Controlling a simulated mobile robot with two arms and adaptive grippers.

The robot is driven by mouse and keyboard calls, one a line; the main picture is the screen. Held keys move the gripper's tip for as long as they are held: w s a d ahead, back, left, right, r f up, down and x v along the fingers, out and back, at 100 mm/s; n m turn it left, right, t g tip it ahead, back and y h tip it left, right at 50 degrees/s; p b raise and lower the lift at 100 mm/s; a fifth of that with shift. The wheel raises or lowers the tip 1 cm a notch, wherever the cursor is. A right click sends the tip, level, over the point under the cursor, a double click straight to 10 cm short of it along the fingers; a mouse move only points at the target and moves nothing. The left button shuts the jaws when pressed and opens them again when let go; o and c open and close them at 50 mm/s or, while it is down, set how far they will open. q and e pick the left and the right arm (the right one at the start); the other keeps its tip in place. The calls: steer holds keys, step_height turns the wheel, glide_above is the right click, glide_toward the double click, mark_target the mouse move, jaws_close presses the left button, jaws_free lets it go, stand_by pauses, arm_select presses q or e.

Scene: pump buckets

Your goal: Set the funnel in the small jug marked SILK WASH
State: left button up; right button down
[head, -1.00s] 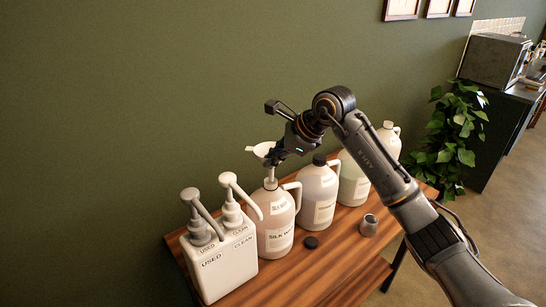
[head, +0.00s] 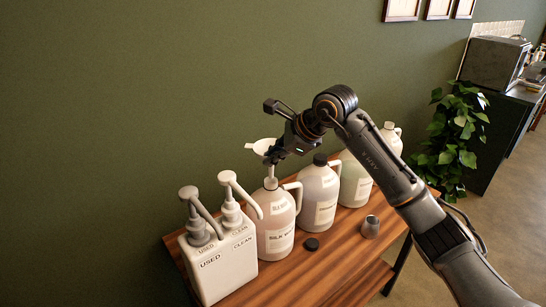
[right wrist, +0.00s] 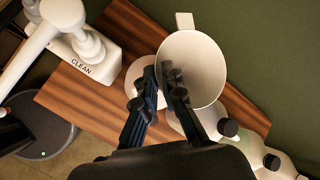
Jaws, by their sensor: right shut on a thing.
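The white funnel (head: 264,146) is in my right gripper (head: 272,158), which is shut on it, above the jug marked SILK WASH (head: 276,222). The funnel's spout points down at the jug's open neck; I cannot tell whether its tip is inside the neck. The jug is pale pink with a handle on its right and stands upright on the table. In the right wrist view, the funnel's wide mouth (right wrist: 194,68) shows beside my right fingers (right wrist: 160,84) and hides part of the jug below. My left gripper is not in view.
Left of the jug is a white holder (head: 226,262) with two pumps marked USED and CLEAN. To its right stand a jug with a dark cap (head: 318,190) and more jugs. A black cap (head: 311,244) and a grey cup (head: 370,227) lie in front on the wooden table (head: 335,270).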

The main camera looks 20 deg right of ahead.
steer(key=shift+f+b, duration=2)
steer(key=shift+f, duration=0.55)
steer(key=shift+f+b, duration=0.45)
steer(key=shift+b, duration=0.1)
steer(key=c, duration=1.4)
jaws_free()
steer(key=v, duration=1.2)
